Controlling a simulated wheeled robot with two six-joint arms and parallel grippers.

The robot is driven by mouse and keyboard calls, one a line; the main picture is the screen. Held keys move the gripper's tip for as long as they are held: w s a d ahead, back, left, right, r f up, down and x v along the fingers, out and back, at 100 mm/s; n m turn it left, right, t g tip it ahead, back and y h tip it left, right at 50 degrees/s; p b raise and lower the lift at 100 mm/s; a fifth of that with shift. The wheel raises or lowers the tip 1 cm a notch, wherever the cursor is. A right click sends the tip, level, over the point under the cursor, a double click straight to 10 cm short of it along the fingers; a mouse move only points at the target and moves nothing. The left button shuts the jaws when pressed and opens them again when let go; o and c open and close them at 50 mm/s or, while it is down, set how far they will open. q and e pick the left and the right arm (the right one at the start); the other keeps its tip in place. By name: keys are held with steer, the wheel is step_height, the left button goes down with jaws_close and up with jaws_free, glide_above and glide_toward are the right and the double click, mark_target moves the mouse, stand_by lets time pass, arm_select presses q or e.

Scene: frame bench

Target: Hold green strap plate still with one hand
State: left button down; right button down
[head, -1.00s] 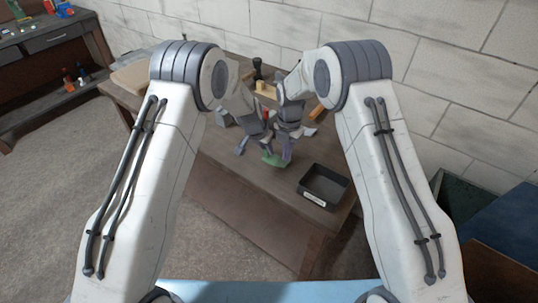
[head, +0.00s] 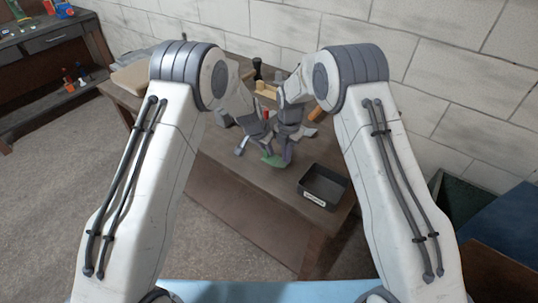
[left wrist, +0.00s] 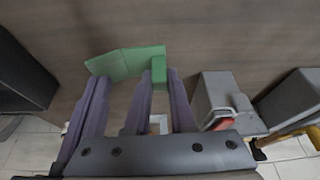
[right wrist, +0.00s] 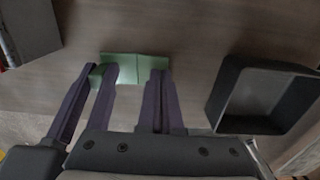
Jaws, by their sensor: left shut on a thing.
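The green strap plate (left wrist: 118,62) is bent, with a small raised block at one end. My left gripper (left wrist: 159,82) is shut on that block, which sits between its two purple fingertips. The plate also shows in the right wrist view (right wrist: 125,66) and low between both hands in the head view (head: 273,160). My right gripper (right wrist: 160,76) has its fingers close together at the plate's other end. The fingertips overlap the plate in the view, and I cannot tell whether they touch it.
A black open tray (head: 323,186) stands on the brown bench (head: 235,185), near its front edge and to the right of the hands. Grey blocks (left wrist: 220,98) lie beside the left gripper. A black-handled tool (head: 257,70) and wooden pieces stand behind the hands.

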step_height(320, 180, up, 8)
steer(key=shift+s+f, duration=0.15)
steer(key=shift+f, duration=0.05)
stand_by(0.7)
arm_select(q)
steer(key=c, duration=0.7)
jaws_free()
